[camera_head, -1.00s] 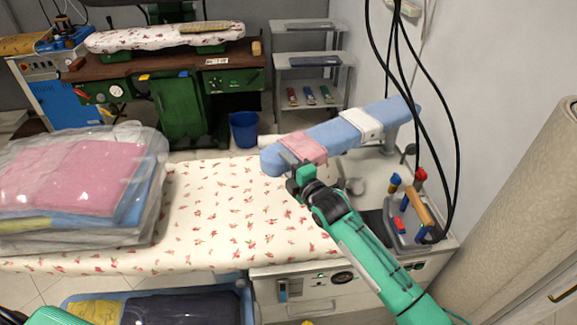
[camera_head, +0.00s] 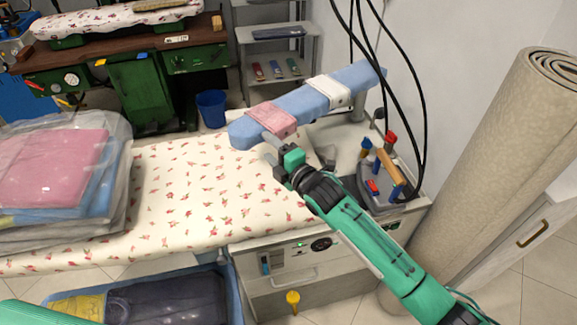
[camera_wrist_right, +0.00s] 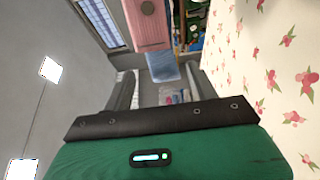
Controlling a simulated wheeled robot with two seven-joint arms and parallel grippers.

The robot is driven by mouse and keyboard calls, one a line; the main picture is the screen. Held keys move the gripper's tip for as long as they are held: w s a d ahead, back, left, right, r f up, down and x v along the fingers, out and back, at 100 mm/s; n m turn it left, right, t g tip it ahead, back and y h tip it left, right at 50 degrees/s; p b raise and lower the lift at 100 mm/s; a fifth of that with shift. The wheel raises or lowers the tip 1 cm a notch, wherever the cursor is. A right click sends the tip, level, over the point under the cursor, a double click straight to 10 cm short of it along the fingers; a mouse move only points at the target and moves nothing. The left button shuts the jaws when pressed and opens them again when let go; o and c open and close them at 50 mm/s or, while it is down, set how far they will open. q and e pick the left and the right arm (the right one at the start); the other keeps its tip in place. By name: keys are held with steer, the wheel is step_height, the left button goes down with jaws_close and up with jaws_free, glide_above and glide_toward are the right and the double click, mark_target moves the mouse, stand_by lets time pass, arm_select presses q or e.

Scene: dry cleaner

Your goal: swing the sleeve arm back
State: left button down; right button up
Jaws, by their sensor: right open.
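The sleeve arm (camera_head: 300,103) is a long blue padded board above the right part of the flowered ironing table. A pink cloth (camera_head: 271,119) wraps it near its left end, and a white band (camera_head: 328,91) sits farther right. My right gripper (camera_head: 268,149) is open at the near side of the pink cloth, with one fingertip overlapping its lower edge in the head view; contact cannot be told. In the right wrist view, the open fingers (camera_wrist_right: 165,88) have nothing between them, and the pink cloth (camera_wrist_right: 147,25) lies beyond them. My left gripper is out of view.
Bagged folded clothes (camera_head: 55,170) lie on the left of the flowered table (camera_head: 190,190). An iron (camera_head: 385,185) and black hanging cables (camera_head: 418,90) are at the right. A rolled carpet (camera_head: 500,160) stands farther right. The table's middle is clear.

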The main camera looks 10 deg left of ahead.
steer(key=b+v, duration=0.1)
steer(key=v, duration=0.6)
steer(key=shift+s+d, duration=0.1)
